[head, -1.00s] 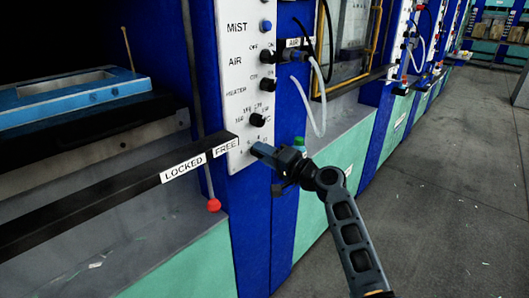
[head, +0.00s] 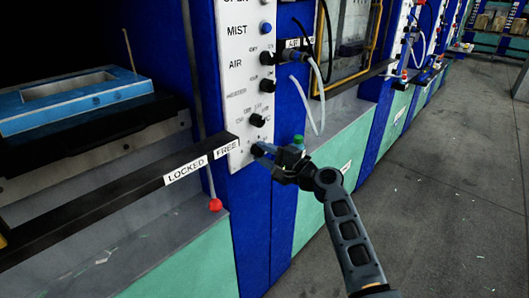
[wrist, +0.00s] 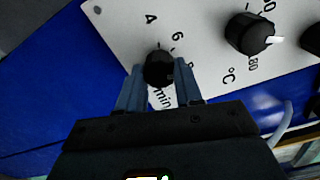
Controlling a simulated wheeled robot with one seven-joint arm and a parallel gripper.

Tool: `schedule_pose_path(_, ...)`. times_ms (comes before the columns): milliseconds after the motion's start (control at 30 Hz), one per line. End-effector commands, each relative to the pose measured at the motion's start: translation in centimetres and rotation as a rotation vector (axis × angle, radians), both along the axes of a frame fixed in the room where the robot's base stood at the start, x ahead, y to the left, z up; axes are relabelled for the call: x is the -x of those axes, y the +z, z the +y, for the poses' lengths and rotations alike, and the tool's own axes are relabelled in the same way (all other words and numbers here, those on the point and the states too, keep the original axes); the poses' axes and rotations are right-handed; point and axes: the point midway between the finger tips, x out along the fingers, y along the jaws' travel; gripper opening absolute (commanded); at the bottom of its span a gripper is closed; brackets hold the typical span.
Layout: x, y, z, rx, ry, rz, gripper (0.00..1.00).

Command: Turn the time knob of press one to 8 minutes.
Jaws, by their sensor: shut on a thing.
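The time knob (wrist: 159,68) is a small black knob on the white control panel, with "min" and the numbers 4 and 6 beside it in the wrist view. My gripper (wrist: 160,82) has its two blue-grey fingers on either side of this knob and is shut on it. The knob's pointer is hidden, so its setting cannot be told. In the head view my gripper (head: 262,150) is at the panel's lower end, where the knob (head: 257,150) is partly covered by the fingers.
The black temperature knob (wrist: 249,33), marked °C, is close by on the same panel (head: 240,80). The LOCKED/FREE bar (head: 130,182) and a red-ended lever (head: 215,204) are to the left. A white hose (head: 308,105) hangs to the right.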

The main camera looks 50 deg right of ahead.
Motion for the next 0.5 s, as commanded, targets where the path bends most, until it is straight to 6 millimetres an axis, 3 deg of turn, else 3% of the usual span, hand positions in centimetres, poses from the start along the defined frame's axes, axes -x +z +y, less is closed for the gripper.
schedule_pose_path(433, 0.07, -0.11, -0.17, -0.009, -0.004, 0.001, 0.04)
schedule_pose_path(467, 0.07, -0.11, -0.17, -0.009, -0.004, 0.001, 0.37)
schedule_pose_path(500, 0.07, -0.10, -0.16, -0.009, -0.004, 0.001, 0.41)
